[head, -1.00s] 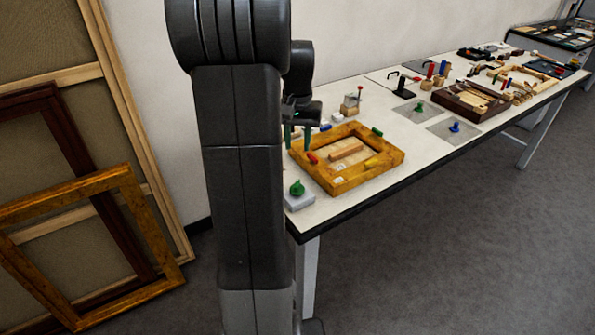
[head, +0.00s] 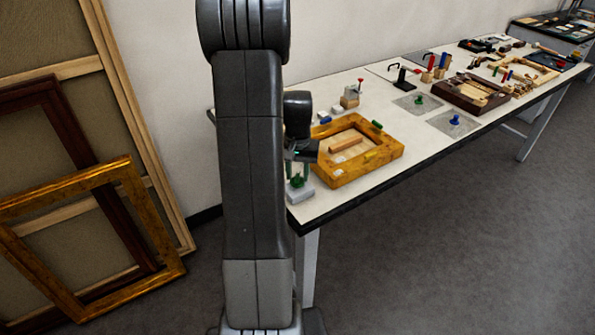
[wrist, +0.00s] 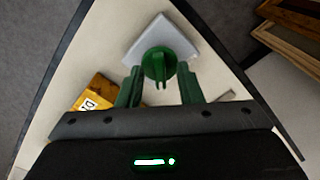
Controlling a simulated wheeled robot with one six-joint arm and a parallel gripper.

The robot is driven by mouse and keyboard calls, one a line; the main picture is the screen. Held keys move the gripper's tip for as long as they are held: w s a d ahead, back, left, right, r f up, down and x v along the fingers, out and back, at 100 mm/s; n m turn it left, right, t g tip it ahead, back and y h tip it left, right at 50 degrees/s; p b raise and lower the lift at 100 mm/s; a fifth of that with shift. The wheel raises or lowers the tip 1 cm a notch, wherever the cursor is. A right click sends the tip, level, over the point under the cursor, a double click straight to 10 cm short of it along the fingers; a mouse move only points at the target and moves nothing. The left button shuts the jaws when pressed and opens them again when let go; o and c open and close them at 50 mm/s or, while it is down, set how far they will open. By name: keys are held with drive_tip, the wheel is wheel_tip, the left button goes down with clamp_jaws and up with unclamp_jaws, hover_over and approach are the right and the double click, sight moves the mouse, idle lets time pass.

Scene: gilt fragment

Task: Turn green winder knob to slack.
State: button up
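The green winder knob (head: 297,181) stands on a light grey block (head: 300,194) at the near left corner of the table. In the wrist view the knob (wrist: 159,65) is round with a narrow grip, on its grey block (wrist: 181,37). My gripper (head: 299,170) is just above the knob in the head view, partly hidden by my arm. In the wrist view my gripper (wrist: 160,88) has its two green fingers apart, one on each side of the knob's near part. I cannot tell whether they touch it.
A gilt frame (head: 391,154) with coloured clamps lies right beside the block; its corner also shows in the wrist view (wrist: 98,86). A small wooden block with a red-topped pin (head: 350,97) stands behind it. Other green (head: 419,100) and blue (head: 455,120) knobs sit farther right.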

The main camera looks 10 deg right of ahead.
clamp_jaws()
drive_tip(key=shift+n, duration=0.3)
drive_tip(key=n+b, duration=0.1)
drive_tip(key=n, duration=0.2)
drive_tip(key=shift+n+b, duration=0.4)
drive_tip(key=shift+n, duration=2)
unclamp_jaws()
